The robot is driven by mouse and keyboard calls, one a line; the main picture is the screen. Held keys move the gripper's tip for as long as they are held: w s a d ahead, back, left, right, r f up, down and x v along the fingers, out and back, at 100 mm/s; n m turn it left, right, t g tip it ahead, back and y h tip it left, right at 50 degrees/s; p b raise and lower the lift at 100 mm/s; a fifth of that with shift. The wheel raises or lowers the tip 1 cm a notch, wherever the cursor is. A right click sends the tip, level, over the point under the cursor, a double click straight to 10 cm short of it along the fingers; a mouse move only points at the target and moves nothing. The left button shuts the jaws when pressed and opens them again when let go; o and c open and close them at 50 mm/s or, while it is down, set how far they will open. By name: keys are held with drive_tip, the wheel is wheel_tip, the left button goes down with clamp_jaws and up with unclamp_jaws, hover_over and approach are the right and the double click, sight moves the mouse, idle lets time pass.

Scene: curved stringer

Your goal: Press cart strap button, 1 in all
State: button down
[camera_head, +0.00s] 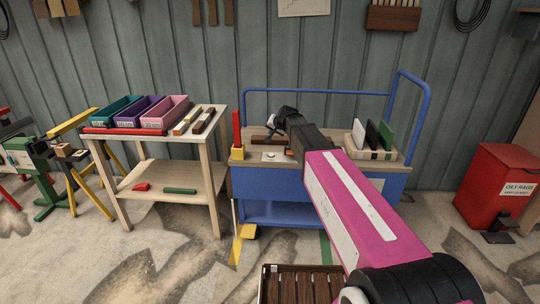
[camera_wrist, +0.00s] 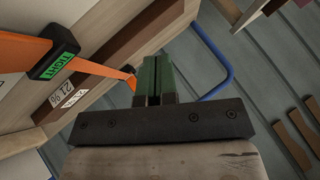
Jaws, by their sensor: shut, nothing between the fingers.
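The blue cart (camera_head: 262,184) with a wooden top stands against the wall in the head view. A white plate with a small round spot (camera_head: 270,156) lies on its top near the front left; I cannot tell whether this is the button. In the wrist view, an orange strap (camera_wrist: 25,52) carries a black buckle with a green label reading TIGHT (camera_wrist: 62,66), left of my fingers. My gripper (camera_head: 275,127) is above the cart top. Its green fingers show shut and empty in the wrist view (camera_wrist: 154,76). Contact with anything is not clear. My arm hides part of the cart top.
On the cart are a yellow holder with a red upright piece (camera_head: 237,135), a rack of upright boards (camera_head: 371,154) and a blue rail (camera_head: 412,110). A wooden table with bins (camera_head: 165,111) stands left. A red bin (camera_head: 495,187) stands right. A slatted crate (camera_head: 300,284) is in front.

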sight(272, 154)
drive_tip(key=shift+f, duration=4.4)
drive_tip(key=shift+f, duration=0.15)
drive_tip(key=shift+f, duration=0.3)
drive_tip(key=shift+f, duration=0.4)
drive_tip(key=shift+r, duration=0.85)
